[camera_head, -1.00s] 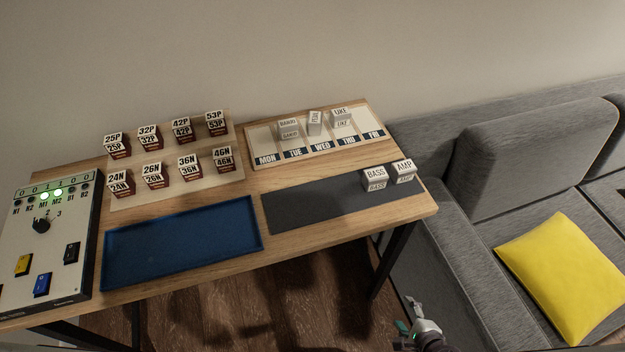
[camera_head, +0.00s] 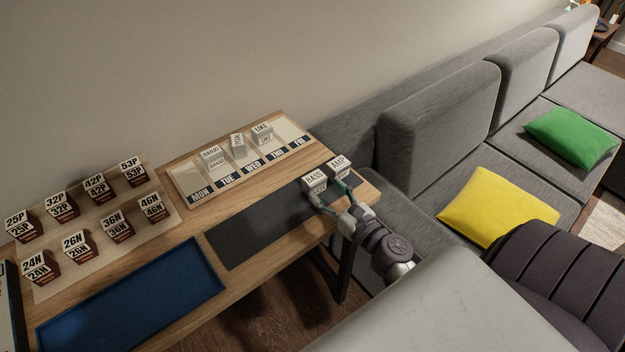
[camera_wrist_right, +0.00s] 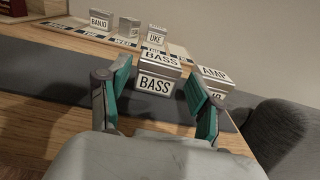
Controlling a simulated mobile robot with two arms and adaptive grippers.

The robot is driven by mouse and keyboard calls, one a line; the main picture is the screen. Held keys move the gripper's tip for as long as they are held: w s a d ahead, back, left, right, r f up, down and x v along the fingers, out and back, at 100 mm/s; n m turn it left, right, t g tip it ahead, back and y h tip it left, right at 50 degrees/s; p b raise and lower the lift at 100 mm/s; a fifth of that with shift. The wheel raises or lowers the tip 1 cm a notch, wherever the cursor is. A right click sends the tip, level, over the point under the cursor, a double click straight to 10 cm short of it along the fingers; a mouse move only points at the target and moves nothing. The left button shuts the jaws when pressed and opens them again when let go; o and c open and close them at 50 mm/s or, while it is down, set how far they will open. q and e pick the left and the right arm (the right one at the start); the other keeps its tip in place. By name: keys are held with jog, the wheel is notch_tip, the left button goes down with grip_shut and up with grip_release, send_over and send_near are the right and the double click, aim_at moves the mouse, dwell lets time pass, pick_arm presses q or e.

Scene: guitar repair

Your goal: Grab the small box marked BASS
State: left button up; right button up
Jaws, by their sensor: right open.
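The small white box marked BASS (camera_head: 314,181) stands on the dark grey mat (camera_head: 262,229) near its right end. My right gripper (camera_head: 333,205) is open, with its green-lined fingers at the front of this box. In the right wrist view the BASS box (camera_wrist_right: 157,76) lies ahead between the two spread fingers of the right gripper (camera_wrist_right: 158,100). I cannot tell whether a finger touches it. My left gripper is not in view.
A weekday board (camera_head: 187,181) with boxes marked BANJO (camera_head: 212,157) and UKE (camera_head: 262,133) lies behind the mat. A blue tray (camera_head: 135,300) and a board with several numbered boxes are at left. A grey sofa (camera_head: 440,120) stands right of the table.

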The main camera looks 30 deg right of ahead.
aim_at(319, 183)
jog(key=w+p, duration=0.1)
jog(key=w, duration=0.5)
jog(key=shift+w+a, duration=0.1)
jog(key=shift+w, duration=0.15)
jog(key=shift+s, duration=0.1)
jog(key=shift+c, duration=0.2)
jog(key=c, duration=0.8)
